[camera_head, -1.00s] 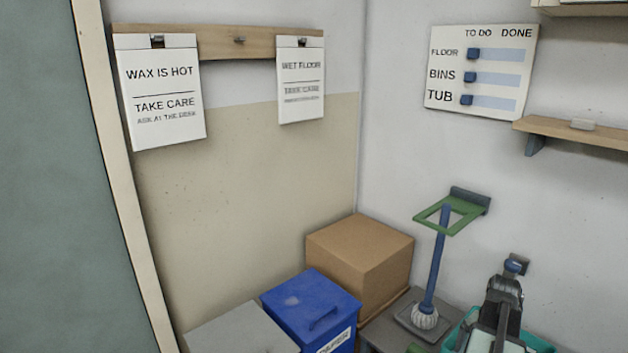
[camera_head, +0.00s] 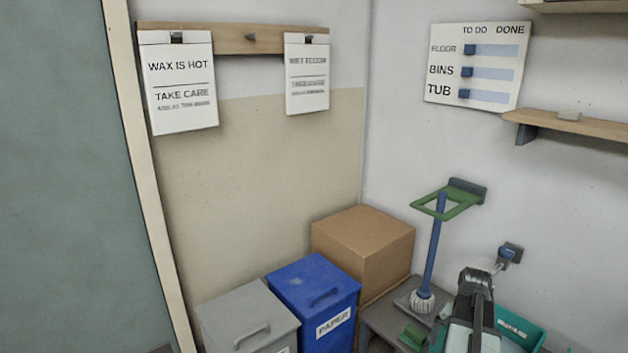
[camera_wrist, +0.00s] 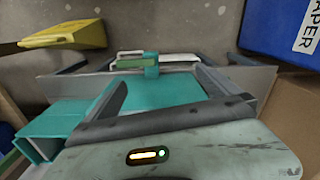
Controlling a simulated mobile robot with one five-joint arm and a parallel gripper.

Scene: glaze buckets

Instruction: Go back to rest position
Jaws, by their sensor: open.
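My arm's dark end section shows at the lower right of the head view, in front of a teal tub (camera_head: 518,330). In the wrist view my gripper (camera_wrist: 162,88) is open, its two dark fingers set apart with nothing held between them. A teal surface shows between and below the fingers. A small teal block (camera_wrist: 151,66) lies beyond the fingertips, apart from them. My fingertips cannot be made out in the head view.
A blue paper bin (camera_head: 312,290), a grey bin (camera_head: 248,318) and a cardboard box (camera_head: 362,250) stand left of my arm. A brush (camera_head: 430,260) stands upright through a green wall holder (camera_head: 447,204). A wooden shelf (camera_head: 570,124) juts out at right.

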